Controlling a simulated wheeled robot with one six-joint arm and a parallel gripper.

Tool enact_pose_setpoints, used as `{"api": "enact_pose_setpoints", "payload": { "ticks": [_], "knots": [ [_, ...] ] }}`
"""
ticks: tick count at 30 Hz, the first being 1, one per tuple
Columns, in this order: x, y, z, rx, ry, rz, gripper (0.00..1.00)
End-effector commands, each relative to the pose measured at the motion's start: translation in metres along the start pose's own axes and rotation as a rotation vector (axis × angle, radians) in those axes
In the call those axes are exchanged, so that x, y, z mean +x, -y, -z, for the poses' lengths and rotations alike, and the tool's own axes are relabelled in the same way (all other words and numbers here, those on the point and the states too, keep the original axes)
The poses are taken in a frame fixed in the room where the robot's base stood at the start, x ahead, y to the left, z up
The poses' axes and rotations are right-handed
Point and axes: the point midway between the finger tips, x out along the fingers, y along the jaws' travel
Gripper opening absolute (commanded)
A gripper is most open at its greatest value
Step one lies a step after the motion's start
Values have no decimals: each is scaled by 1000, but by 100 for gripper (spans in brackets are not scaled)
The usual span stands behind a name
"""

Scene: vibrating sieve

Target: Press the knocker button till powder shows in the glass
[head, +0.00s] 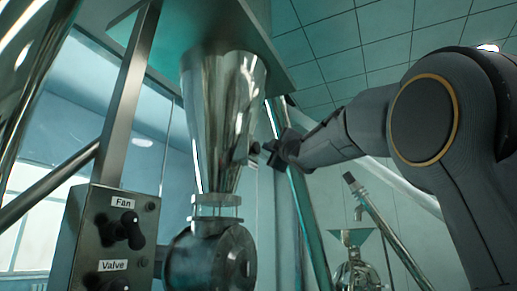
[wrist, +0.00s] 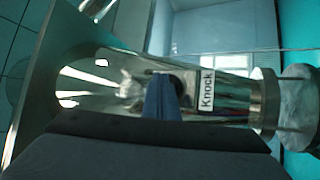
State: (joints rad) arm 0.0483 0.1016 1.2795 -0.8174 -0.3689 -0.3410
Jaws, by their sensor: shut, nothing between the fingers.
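A shiny steel hopper (head: 222,95) narrows down to a short glass section (head: 214,211) between flanges. I cannot tell whether powder shows in the glass. My gripper (head: 268,151) is at the hopper's right side in the head view, at mid height. In the wrist view the shut fingers (wrist: 163,98) point at the hopper wall, beside a white label reading "Knock" (wrist: 207,90). A dark round knocker button (wrist: 180,80) shows partly behind the fingertip. I cannot tell whether the fingertip touches it.
A round metal housing (head: 210,262) sits below the glass. A slanted pole (head: 310,225) stands right of the hopper, with a small funnel (head: 350,237) behind it.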

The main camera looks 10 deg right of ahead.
Motion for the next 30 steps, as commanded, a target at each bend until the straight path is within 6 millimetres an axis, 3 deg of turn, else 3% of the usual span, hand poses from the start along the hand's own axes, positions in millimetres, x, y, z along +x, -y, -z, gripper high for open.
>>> {"api": "enact_pose_setpoints", "payload": {
  "ticks": [18, 30],
  "knots": [
    [-32, -24, -22, -1, 1, -1, 0],
    [-35, -26, -25, 0, -1, 0, 0]
  ]
}}
